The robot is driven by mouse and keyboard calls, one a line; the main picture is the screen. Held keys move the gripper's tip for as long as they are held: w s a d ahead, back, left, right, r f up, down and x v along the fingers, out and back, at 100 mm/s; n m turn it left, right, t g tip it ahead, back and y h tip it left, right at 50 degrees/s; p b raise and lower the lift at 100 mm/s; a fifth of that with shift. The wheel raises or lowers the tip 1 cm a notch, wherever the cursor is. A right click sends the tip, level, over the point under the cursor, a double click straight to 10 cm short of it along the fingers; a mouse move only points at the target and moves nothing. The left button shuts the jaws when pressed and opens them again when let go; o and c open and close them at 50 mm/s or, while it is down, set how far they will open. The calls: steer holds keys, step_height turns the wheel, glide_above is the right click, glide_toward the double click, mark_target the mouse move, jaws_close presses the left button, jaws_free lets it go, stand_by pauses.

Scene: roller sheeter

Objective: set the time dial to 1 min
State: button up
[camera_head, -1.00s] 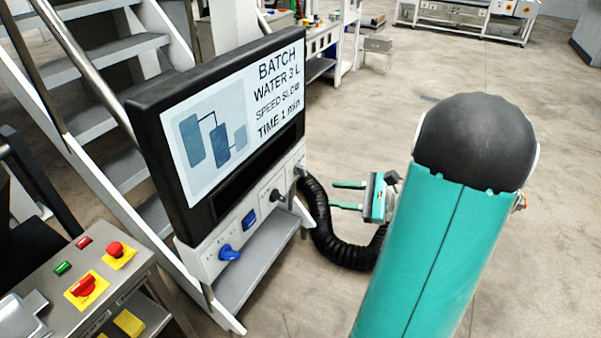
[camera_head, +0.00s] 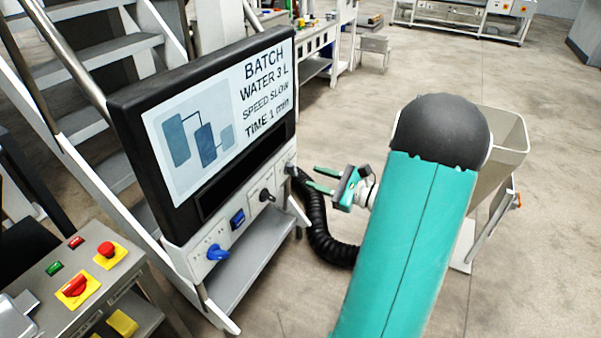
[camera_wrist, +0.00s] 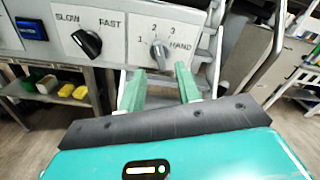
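The time dial (camera_wrist: 159,53) is a grey knob on the white control panel, with 1, 2, 3 and HAND marked around it in the wrist view. Its bar looks near upright; I cannot tell exactly which mark it points to. In the head view the dial (camera_head: 291,169) is small at the panel's right end. The display (camera_head: 222,120) reads TIME 1 min. My gripper (camera_head: 321,179) is to the right of the panel, its green fingers pointing at it. In the wrist view my gripper (camera_wrist: 160,82) is open and empty, with the dial ahead between the fingertips, apparently untouched.
A black speed knob (camera_wrist: 87,43) with SLOW and FAST sits left of the dial, then a blue switch (camera_wrist: 31,28). A blue knob (camera_head: 217,252) is at the panel's left end. A black hose (camera_head: 322,232) hangs beneath my gripper. A beige bin (camera_head: 507,150) stands right.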

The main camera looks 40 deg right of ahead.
mark_target(296, 171)
steer(key=x, duration=0.5)
steer(key=shift+w+a, duration=0.2)
steer(key=shift+w, duration=0.15)
jaws_close()
